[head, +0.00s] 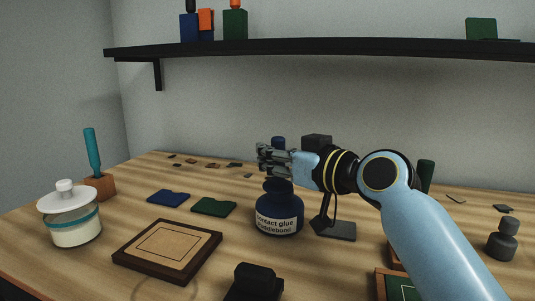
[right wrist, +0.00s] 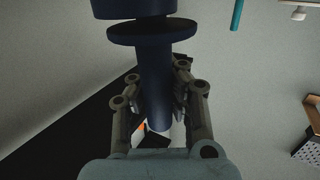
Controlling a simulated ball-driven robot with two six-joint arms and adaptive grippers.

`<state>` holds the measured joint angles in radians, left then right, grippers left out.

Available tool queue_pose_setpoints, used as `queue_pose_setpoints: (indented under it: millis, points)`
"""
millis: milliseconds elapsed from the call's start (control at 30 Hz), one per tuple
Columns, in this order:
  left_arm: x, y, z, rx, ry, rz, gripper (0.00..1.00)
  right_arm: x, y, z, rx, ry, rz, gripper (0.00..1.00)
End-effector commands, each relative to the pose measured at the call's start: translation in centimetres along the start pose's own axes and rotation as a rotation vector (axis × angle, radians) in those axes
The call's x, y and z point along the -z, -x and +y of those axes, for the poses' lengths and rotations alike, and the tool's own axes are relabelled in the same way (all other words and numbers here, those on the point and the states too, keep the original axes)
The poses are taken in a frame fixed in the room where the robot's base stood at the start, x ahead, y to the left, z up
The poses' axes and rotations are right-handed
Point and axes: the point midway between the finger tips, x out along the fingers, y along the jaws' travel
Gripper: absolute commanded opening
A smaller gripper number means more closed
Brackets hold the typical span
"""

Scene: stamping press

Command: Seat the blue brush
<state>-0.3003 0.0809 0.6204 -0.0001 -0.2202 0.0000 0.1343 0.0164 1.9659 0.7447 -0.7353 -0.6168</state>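The blue brush has a dark navy handle (right wrist: 155,85) with a wide round collar (right wrist: 152,31) in the right wrist view. The rounded handle top (head: 278,142) shows just above my right gripper (head: 268,160) in the head view. My right gripper (right wrist: 155,105) has its fingers on both sides of the handle and looks shut on it. The navy glue jar (head: 278,210), labelled "Contact glue", stands upright on the bench directly below the gripper. In the right wrist view a navy rim (right wrist: 130,8) shows close beyond the collar. Brush bristles are hidden. My left gripper is not in view.
A teal brush (head: 92,152) stands in a brown block (head: 100,187) beside a white lidded jar (head: 70,215). A framed board (head: 168,250), blue card (head: 168,197), green card (head: 213,206) and black stand (head: 336,230) lie around. A shelf (head: 320,47) runs above.

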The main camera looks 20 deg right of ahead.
Motion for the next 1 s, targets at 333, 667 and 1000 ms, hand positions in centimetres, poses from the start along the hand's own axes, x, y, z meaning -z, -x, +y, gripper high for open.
queue_pose_setpoints:
  millis: [333, 667, 1000]
  points:
    - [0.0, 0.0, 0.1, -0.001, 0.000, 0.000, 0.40, -0.1, 0.0, 0.1, 0.003, -0.002, -0.006, 0.00]
    - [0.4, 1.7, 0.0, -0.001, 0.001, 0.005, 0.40, 2.0, 0.2, 0.1, 0.001, 0.001, -0.002, 0.00]
    - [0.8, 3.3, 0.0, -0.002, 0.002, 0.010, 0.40, 4.0, 0.3, 0.0, 0.001, 0.000, -0.002, 0.00]
